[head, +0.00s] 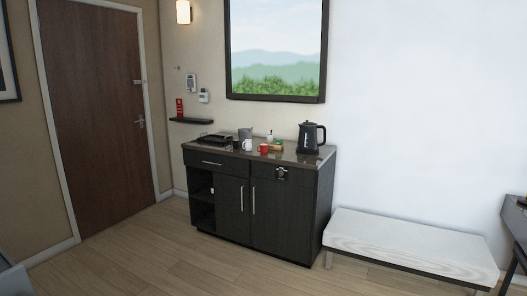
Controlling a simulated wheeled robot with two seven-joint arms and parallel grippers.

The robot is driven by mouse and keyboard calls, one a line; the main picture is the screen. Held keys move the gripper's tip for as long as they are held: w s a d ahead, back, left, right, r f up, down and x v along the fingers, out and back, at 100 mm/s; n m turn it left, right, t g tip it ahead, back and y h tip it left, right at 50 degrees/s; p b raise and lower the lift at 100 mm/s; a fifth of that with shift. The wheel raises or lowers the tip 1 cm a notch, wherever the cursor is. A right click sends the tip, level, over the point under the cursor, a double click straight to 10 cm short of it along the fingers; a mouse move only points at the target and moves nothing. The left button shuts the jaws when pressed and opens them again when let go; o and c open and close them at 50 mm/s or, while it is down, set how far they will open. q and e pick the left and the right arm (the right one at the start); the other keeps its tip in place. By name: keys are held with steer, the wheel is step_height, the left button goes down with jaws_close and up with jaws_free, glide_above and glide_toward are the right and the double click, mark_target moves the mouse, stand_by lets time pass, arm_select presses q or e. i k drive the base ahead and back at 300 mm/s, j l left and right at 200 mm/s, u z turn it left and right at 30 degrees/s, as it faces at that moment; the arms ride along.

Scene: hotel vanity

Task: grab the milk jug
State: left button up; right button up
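No thing is clearly recognisable as the milk jug at this distance. On the dark cabinet (262,167) across the room stand a white mug-like vessel (247,145) and a small white item (269,137) behind a red cup (264,149). I cannot tell whether either white one is the jug. A grey container (244,133) stands behind the white vessel. A black kettle (309,138) stands at the cabinet's right end. Neither of my grippers is in view.
A dark tray (214,138) lies at the cabinet top's left, and a small green and brown box (278,145) is near the middle. A white-topped bench (405,243) stands right of the cabinet. The wooden floor (190,270) in front is clear.

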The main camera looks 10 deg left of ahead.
mark_target(248, 143)
steer(key=i+z, duration=0.25)
steer(key=i, duration=2.7)
